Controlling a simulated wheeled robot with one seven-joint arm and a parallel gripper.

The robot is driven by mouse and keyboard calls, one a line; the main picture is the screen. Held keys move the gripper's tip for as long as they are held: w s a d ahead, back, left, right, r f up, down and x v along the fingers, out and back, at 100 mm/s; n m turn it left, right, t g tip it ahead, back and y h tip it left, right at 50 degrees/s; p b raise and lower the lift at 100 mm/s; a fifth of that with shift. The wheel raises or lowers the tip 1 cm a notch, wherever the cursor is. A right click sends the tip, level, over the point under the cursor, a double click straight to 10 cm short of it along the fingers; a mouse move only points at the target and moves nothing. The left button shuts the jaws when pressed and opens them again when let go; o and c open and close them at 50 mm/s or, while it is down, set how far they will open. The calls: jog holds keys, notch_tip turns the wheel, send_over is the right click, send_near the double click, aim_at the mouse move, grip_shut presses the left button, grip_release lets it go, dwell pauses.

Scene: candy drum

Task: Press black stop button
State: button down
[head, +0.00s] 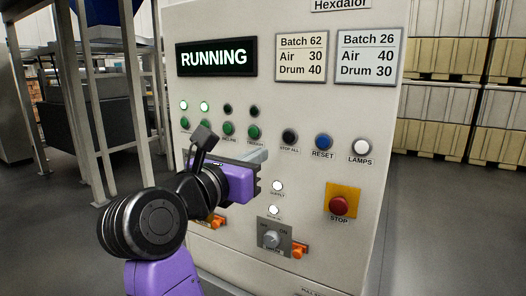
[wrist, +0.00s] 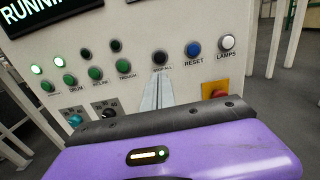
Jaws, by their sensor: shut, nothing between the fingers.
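The black stop button (head: 289,136), labelled STOP ALL, is on the pale control panel, between the green buttons and the blue RESET button. It also shows in the wrist view (wrist: 160,58), above the fingertips. My gripper (head: 264,153) is shut and empty, its fingers pointing toward the panel just below and left of the button. In the wrist view the closed fingers (wrist: 158,78) end just under the button's label. They look apart from the button; the exact gap to the panel cannot be told. The display (head: 215,57) reads RUNNING.
The blue RESET button (head: 323,142) and white LAMPS button (head: 361,147) sit to the right. A red STOP button (head: 340,206) on a yellow plate is lower right. Green buttons (head: 228,129) are to the left. A dial (head: 271,239) with an orange tag is below.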

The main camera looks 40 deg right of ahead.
aim_at(289, 138)
jog(key=p+x, duration=0.2)
jog(key=x, duration=1)
jog(key=shift+d, duration=0.2)
jog(key=shift+w+d+p, duration=0.25)
jog(key=shift+d+p, duration=0.05)
jog(key=shift+d, duration=0.65)
jog(key=shift+f, duration=0.1)
jog(key=shift+a, duration=0.35)
jog(key=b+v, duration=0.2)
jog(key=v, duration=1.2)
jog(key=shift+w+a+r, duration=0.15)
jog(key=shift+w+r, duration=0.05)
jog(key=shift+r, duration=0.05)
